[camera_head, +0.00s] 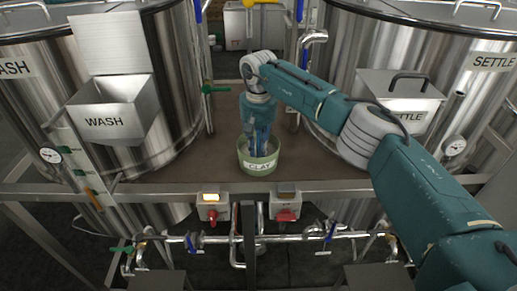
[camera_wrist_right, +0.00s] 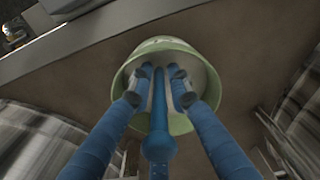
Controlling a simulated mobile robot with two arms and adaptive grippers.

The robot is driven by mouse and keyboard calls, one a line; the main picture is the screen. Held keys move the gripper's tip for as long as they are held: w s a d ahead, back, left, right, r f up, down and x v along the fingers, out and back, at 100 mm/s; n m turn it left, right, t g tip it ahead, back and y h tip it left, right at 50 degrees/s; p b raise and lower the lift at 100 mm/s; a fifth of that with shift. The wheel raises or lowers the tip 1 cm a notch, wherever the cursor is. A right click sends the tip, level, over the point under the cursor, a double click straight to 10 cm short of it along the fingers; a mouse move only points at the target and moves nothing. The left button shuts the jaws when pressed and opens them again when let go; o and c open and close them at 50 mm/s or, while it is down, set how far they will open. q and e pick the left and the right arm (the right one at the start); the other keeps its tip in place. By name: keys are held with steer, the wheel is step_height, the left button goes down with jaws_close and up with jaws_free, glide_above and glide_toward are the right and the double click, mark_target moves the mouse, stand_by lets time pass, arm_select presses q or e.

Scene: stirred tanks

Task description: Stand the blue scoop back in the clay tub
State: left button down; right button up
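The clay tub (camera_head: 259,165), a pale green round pot labelled "CLAY", stands upright on the brown deck between the tanks. The blue scoop's handle (camera_wrist_right: 158,130) shows in the wrist view, with its knob towards the camera and its far end inside the tub (camera_wrist_right: 191,55). My right gripper (camera_head: 260,146) points down into the tub's mouth. In the wrist view its two blue fingers (camera_wrist_right: 160,74) lie close on either side of the handle and appear shut on it. The scoop's lower end is hidden, so I cannot tell whether it touches the bottom. My left gripper is out of view.
Tanks flank the deck, with a WASH hopper (camera_head: 112,116) at left and a SETTLE hopper (camera_head: 399,97) at right. Two switch boxes (camera_head: 213,205) (camera_head: 285,204) sit on the front rail, above pipes and valves. Bare deck surrounds the tub.

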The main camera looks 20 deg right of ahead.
mark_target(259, 138)
steer(key=shift+r, duration=0.3)
step_height(259, 138, up, 4)
steer(key=shift+f+b, duration=0.15)
steer(key=shift+b, duration=0.95)
step_height(259, 138, up, 7)
steer(key=shift+s+f+b, duration=0.1)
steer(key=shift+f+b, duration=0.05)
steer(key=shift+b, duration=0.7)
steer(key=shift+r, duration=0.75)
steer(key=shift+s+f, duration=0.1)
steer(key=shift+f, duration=0.05)
